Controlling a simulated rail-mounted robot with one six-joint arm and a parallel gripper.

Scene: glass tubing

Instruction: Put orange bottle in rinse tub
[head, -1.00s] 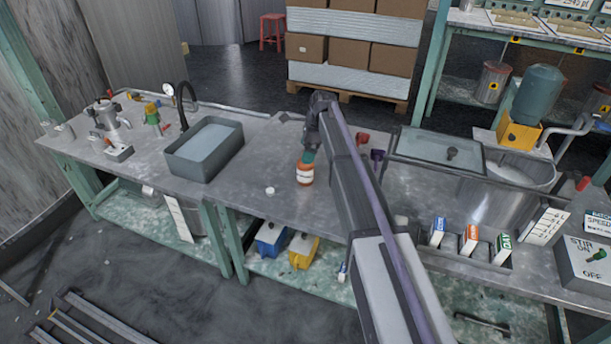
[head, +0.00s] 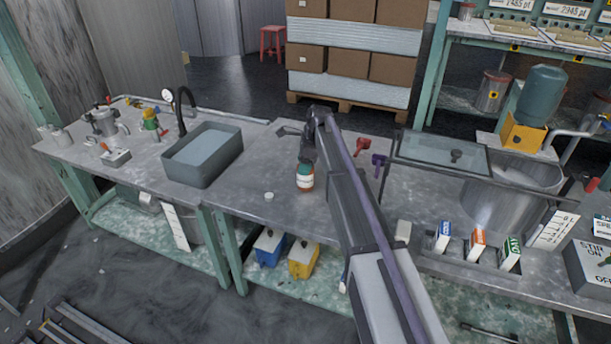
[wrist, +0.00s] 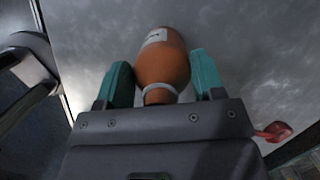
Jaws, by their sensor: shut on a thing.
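The orange bottle (head: 305,184), with a white label, is upright on or just above the metal bench; I cannot tell which. My gripper (head: 306,168) is over it from above. In the wrist view the orange bottle (wrist: 162,65) sits between the two teal fingers of my gripper (wrist: 163,78), which are shut on it. The rinse tub (head: 203,155) is a grey rectangular basin holding pale liquid, on the bench to the left of the bottle.
A black curved tap (head: 180,105) rises behind the tub. A small white cap (head: 269,196) lies on the bench between tub and bottle. The bench between bottle and tub is otherwise clear.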

